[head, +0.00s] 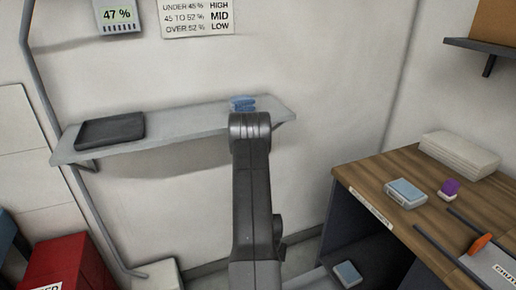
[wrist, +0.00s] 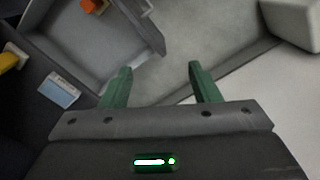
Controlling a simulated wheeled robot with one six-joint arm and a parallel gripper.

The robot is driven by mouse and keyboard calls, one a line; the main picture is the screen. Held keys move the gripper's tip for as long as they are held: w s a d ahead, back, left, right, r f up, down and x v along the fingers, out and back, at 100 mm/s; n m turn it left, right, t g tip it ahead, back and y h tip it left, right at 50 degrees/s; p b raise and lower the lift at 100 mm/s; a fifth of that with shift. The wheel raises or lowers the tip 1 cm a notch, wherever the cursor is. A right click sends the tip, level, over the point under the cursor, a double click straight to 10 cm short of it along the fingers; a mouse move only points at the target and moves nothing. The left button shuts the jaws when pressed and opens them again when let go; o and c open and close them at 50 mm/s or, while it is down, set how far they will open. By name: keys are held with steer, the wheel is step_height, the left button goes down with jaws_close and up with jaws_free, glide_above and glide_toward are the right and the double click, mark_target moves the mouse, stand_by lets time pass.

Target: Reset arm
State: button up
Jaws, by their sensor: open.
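My gripper (wrist: 160,70) shows in the wrist view. Its two green fingers are spread wide apart with nothing between them. Below the fingers the wrist view shows a grey floor area and a pale surface, with no object touching the fingers. In the head view my dark grey arm rises through the middle of the picture, in front of the wall shelf. The gripper itself cannot be made out there; it is hidden behind the arm.
A wall shelf (head: 190,128) holds a dark tray (head: 111,131) and a blue item (head: 243,103). A wooden-topped bench (head: 375,178) at right bears a light blue box (head: 405,193), a purple-topped item (head: 449,189) and a white stack (head: 458,157). A red bin (head: 66,265) stands lower left. A meter (head: 117,15) reads 47 %.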

steer(key=a+r+n+p, duration=0.2)
steer(key=a+r+p, duration=0.2)
steer(key=r, duration=0.1)
steer(key=shift+w+a+r, duration=0.2)
steer(key=shift+w+r, duration=0.1)
steer(key=shift+w, duration=0.1)
